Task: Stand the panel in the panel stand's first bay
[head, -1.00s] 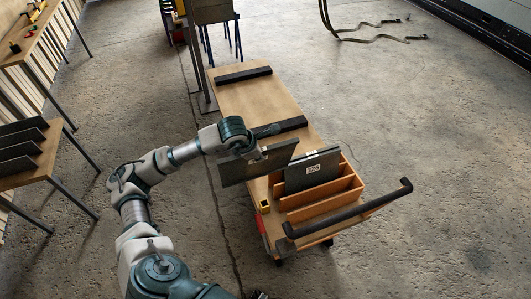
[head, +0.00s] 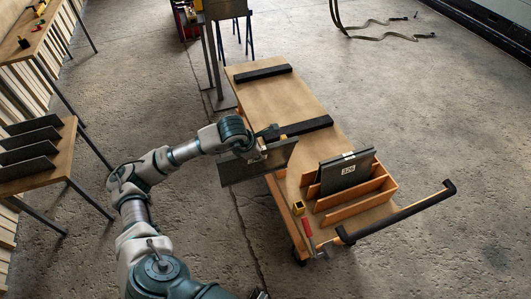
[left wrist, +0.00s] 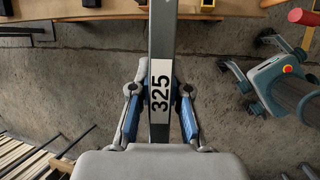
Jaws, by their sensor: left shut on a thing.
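The panel (head: 240,172) is a flat dark grey plate. My left gripper (head: 258,147) is shut on it and holds it upright, beside the cart's left edge in the head view. In the left wrist view the panel (left wrist: 161,45) is edge-on with a white label reading 325, and the fingers of my left gripper (left wrist: 160,112) close on it from both sides. A dark rack with several upright dividers (head: 30,152) stands on a wooden table at the left. I cannot tell for sure whether this rack is the panel stand.
The wooden cart (head: 262,100) carries an orange slotted holder (head: 358,205) with another dark panel (head: 346,172) in it, and has a black handle (head: 400,212). A tool table (head: 40,40) is at the upper left. Floor between the rack's table and the cart is mostly clear.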

